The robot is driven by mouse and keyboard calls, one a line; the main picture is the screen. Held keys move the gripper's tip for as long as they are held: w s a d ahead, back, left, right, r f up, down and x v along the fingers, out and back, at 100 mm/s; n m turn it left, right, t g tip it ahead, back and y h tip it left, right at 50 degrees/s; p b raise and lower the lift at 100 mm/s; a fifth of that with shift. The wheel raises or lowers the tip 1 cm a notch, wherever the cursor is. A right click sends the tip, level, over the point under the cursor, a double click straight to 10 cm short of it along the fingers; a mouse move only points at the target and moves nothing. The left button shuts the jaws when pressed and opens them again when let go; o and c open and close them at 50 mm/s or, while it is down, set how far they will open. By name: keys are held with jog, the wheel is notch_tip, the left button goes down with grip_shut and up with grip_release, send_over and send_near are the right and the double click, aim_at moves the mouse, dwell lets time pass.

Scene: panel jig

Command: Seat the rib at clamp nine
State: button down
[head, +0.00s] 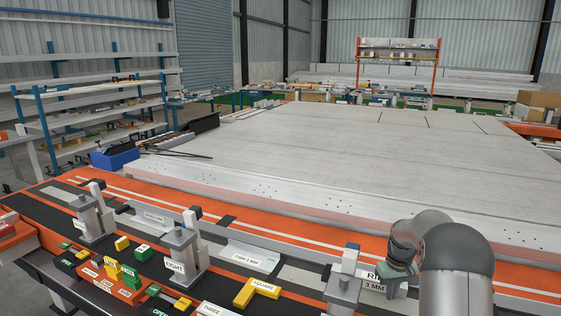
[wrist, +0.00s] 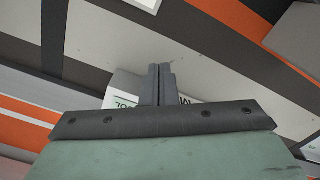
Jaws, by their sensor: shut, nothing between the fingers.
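A plate with a label reading RIB and 3 MM (head: 374,287) lies at the lower right in the head view, beside a grey clamp (head: 343,284) whose number I cannot read. A clamp labelled EIGHT (head: 176,255) stands to its left. My gripper (wrist: 160,70) is shut and empty in the wrist view. Its fingers cover part of a white label (wrist: 127,86) with black letters. In the head view my gripper is at the label's right, and its fingertips are hard to make out. Whether the rib touches the clamp cannot be told.
A SHIM 3 MM plate (head: 246,257) lies between the two clamps. A yellow SQUARE block (head: 256,292) and a red tray (head: 112,284) of small coloured blocks are in front. The large grey panel (head: 400,140) behind is mostly clear.

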jog(key=shift+w+d+p, duration=0.3)
jog(key=shift+w, duration=0.35)
jog(key=shift+w+d+p, duration=0.25)
jog(key=shift+w, duration=0.4)
jog(key=shift+s, duration=0.1)
dwell(0.4)
jog(key=shift+s+a+b, duration=0.4)
jog(key=shift+s, duration=0.45)
notch_tip(320, 180, up, 8)
jog(key=p, duration=0.4)
jog(key=shift+p, duration=0.4)
